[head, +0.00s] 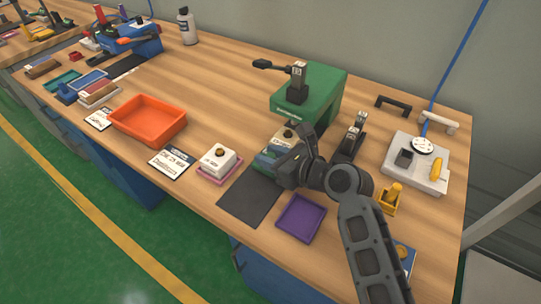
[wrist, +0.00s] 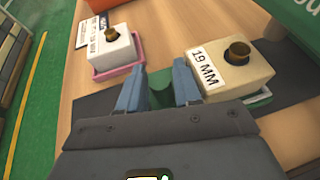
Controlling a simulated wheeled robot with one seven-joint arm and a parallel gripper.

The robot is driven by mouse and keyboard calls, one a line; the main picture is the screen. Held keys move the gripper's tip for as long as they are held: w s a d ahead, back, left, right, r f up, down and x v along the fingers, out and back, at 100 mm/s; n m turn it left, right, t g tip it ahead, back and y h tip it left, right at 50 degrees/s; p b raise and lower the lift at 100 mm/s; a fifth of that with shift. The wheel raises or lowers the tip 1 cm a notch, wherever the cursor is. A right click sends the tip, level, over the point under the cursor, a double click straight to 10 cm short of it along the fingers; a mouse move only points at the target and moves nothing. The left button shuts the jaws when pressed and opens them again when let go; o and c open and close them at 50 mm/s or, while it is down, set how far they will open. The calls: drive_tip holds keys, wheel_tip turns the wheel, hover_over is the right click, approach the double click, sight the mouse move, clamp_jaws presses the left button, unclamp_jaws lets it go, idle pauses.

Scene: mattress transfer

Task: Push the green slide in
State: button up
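The green press (head: 310,106) stands at the back of the bench. In front of it is a cream block marked "19 MM" (wrist: 228,72) with a dark round knob on top. A green edge of the slide (wrist: 262,99) shows under the block. My gripper (head: 284,176) is low at the front of the block. In the wrist view its two blue-grey fingers (wrist: 159,84) are apart, one on each side of a green piece (wrist: 161,92), which looks like the slide's front part. Whether the fingers press on it cannot be told. My gripper hides part of the slide in the head view.
A white block (head: 217,158) on a pink tray stands to the left, with an orange bin (head: 148,119) beyond it. A dark mat (head: 252,196) and a purple tray (head: 301,217) lie at the front. A grey fixture (head: 416,172) is at the right.

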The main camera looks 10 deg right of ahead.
drive_tip(key=shift+v, duration=3.9)
